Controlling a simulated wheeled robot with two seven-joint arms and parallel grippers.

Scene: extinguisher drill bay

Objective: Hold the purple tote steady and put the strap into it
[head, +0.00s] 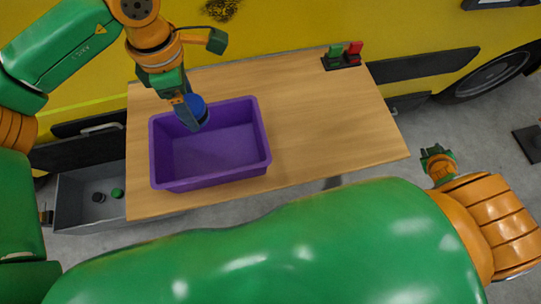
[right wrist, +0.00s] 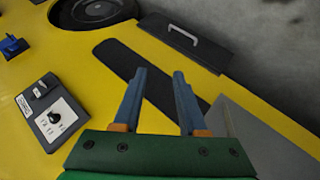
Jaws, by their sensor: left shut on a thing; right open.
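The purple tote (head: 262,140) stands on the left half of the wooden table, its inside floor bare where I can see it. My left gripper (head: 189,115) reaches down over the tote's back rim, near its left corner. It is shut on a round blue thing with a dark side, which looks like the rolled strap (head: 198,104). The fingers hide part of the strap and of the rim. My right gripper (head: 438,162) is off the table's right side, away from the tote. In the right wrist view its fingers (right wrist: 158,75) are apart with nothing between them.
The wooden table (head: 320,115) is clear right of the tote. A black base with green and red pieces (head: 343,56) sits at its back edge. A grey open bin (head: 78,200) with small round items is at the left. A yellow vehicle (head: 290,35) stands behind.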

